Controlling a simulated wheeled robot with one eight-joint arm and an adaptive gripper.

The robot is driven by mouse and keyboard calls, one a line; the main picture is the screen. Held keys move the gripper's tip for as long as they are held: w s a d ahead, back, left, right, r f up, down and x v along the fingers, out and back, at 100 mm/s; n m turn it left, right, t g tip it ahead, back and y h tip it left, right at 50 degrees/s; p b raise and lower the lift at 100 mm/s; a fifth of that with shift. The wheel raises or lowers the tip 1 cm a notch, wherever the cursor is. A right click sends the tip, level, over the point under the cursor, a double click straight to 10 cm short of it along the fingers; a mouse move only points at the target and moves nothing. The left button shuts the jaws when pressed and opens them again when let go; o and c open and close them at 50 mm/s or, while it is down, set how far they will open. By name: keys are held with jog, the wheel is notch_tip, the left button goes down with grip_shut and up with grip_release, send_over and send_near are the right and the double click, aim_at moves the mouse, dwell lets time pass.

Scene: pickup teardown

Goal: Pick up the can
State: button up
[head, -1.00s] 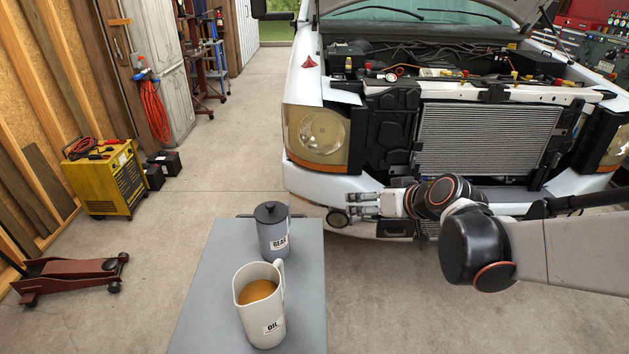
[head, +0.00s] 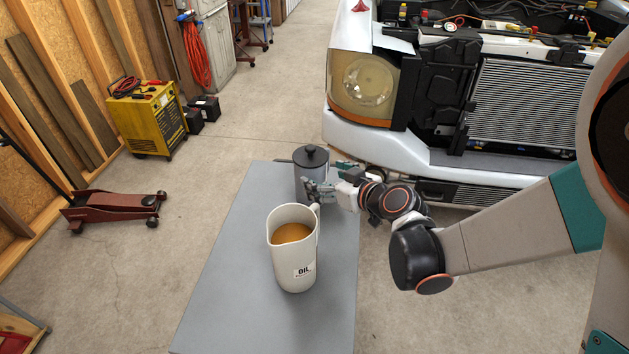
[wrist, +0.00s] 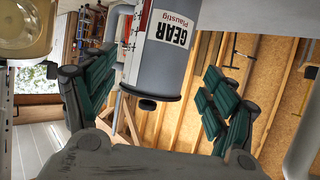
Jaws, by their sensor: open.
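The grey can (head: 313,171) with a black lid stands upright near the far end of the grey table (head: 225,290). In the wrist view the can (wrist: 158,62) appears upside down, with a white GEAR label. My gripper (head: 328,179) is open at the can's right side, with one finger in front of its body and the other towards its far side. In the wrist view the green-padded fingers (wrist: 160,90) spread on both sides of the can, with visible gaps. Contact is not visible.
A white OIL jug (head: 292,250) with amber liquid stands on the table, close in front of the can. A white pickup (head: 400,150) with an open engine bay is beyond the table. The table's left and near parts are clear.

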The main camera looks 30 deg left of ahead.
jog(key=b+x, duration=0.2)
jog(key=x, duration=0.6)
jog(key=shift+w+f, duration=0.15)
jog(key=shift+c, duration=0.3)
jog(key=c, duration=1.2)
